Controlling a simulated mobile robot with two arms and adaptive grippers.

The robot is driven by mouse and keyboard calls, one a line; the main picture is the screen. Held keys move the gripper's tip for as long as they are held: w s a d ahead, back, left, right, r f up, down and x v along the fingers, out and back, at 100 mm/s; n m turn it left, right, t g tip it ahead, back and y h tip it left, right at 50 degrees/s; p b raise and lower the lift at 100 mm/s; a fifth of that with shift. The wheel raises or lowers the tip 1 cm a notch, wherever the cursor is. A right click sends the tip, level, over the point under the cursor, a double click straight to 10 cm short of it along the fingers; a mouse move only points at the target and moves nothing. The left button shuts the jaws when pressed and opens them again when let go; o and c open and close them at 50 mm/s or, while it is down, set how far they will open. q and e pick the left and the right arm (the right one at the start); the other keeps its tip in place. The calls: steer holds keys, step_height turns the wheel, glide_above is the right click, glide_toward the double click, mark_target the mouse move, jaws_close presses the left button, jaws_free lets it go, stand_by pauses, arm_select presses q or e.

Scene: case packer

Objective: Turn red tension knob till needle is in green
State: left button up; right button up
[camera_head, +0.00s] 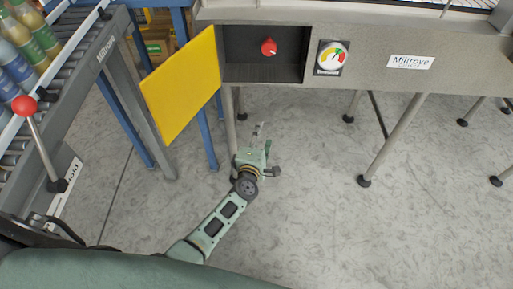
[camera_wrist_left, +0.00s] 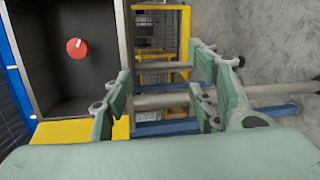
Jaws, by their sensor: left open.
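The red tension knob (camera_head: 268,46) sits inside a dark recess in the front of the grey machine. It also shows at the upper left of the left wrist view (camera_wrist_left: 77,48). A round gauge (camera_head: 332,58) with coloured zones is on the panel right of the recess; its needle is too small to read surely. My left gripper (camera_head: 267,150) is open and empty, below and in front of the recess, apart from the knob. Its spread fingers also show in the left wrist view (camera_wrist_left: 163,95), to the right of the knob. My right gripper is not in view.
A yellow door (camera_head: 182,86) stands open at the left of the recess. A roller conveyor (camera_head: 88,62) with bottles and a red-tipped lever (camera_head: 38,135) is at the left. Machine legs (camera_head: 393,140) stand on the right; the floor between is clear.

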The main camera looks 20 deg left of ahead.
arm_select(q)
steer(key=shift+s+d+f+m, duration=0.2)
steer(key=shift+s+f+m, duration=0.5)
steer(key=shift+s+f, duration=0.35)
steer(key=s+f+m+g+h, duration=0.3)
steer(key=s+f+m+g, duration=0.65)
steer(key=s+f, duration=1.4)
steer(key=s+a+f+m+g, duration=0.2)
steer(key=s+f+m, duration=0.2)
steer(key=s, duration=0.6)
steer(key=s+a+f+m+g+y, duration=0.1)
steer(key=s+f+m, duration=0.3)
steer(key=s, duration=0.6)
steer(key=s+a+f+m+g, duration=0.2)
steer(key=s+a+f+m, duration=0.1)
steer(key=s, duration=0.7)
step_height(320, 180, down, 2)
steer(key=shift+s+a+m+g, duration=0.15)
steer(key=shift+s+m+g, duration=0.2)
steer(key=shift+m, duration=0.3)
